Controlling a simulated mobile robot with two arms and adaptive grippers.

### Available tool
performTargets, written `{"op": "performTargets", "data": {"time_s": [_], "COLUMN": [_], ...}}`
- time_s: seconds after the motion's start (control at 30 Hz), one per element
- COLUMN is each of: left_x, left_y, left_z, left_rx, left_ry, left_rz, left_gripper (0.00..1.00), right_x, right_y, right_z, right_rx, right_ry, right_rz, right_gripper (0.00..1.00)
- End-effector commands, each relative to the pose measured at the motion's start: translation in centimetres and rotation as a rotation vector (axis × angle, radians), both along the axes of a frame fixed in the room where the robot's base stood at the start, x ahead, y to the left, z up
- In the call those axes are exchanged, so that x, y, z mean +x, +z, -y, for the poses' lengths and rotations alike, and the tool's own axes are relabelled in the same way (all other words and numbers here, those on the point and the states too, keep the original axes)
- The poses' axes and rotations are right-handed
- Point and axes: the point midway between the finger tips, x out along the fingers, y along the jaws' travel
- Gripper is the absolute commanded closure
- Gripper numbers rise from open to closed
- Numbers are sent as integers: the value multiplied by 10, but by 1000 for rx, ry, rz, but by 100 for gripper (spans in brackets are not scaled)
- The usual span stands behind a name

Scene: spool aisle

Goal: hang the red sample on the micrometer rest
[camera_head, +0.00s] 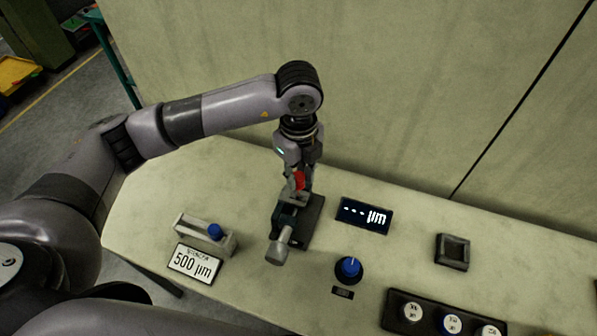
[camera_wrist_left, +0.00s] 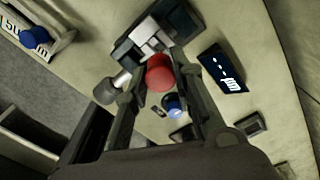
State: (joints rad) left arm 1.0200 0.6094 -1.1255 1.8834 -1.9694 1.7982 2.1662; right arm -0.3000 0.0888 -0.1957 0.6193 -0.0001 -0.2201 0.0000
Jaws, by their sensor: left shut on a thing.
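The red sample (camera_head: 299,180) is in my left gripper (camera_head: 300,184), just above the far end of the micrometer. The wrist view shows the round red sample (camera_wrist_left: 160,74) between the two fingers. The micrometer rest (camera_wrist_left: 152,38) is the grey, blocky part just beyond it. In the head view the micrometer has a dark base (camera_head: 312,222) and a grey round thimble (camera_head: 277,253) pointing to the front. The fingers partly cover the rest, and I cannot tell whether the sample touches it. My right gripper is out of view.
A lit µm display (camera_head: 364,215) stands right of the micrometer, with a blue knob (camera_head: 349,268) in front. A pale holder with a blue piece (camera_head: 215,232) and a 500 µm sign (camera_head: 194,263) are at left. A dark square tray (camera_head: 452,252) and a button panel (camera_head: 432,305) are at right.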

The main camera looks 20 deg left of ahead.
Motion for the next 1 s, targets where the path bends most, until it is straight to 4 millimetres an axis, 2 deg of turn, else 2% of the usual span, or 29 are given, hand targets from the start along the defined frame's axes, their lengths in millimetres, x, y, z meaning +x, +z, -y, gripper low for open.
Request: {"op": "performTargets", "data": {"time_s": [0.23, 0.5, 1.0], "left_x": [0, 0, 0], "left_y": [-2, -13, -33], "left_z": [0, 0, 0], "left_rx": [0, 0, 0], "left_ry": [0, 0, 0], "left_rz": [0, 0, 0], "left_gripper": [98, 98, 98], "right_x": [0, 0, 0], "right_y": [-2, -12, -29], "right_z": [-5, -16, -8], "right_rx": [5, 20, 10], "right_ry": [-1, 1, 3], "right_rz": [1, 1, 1], "right_gripper": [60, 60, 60]}}
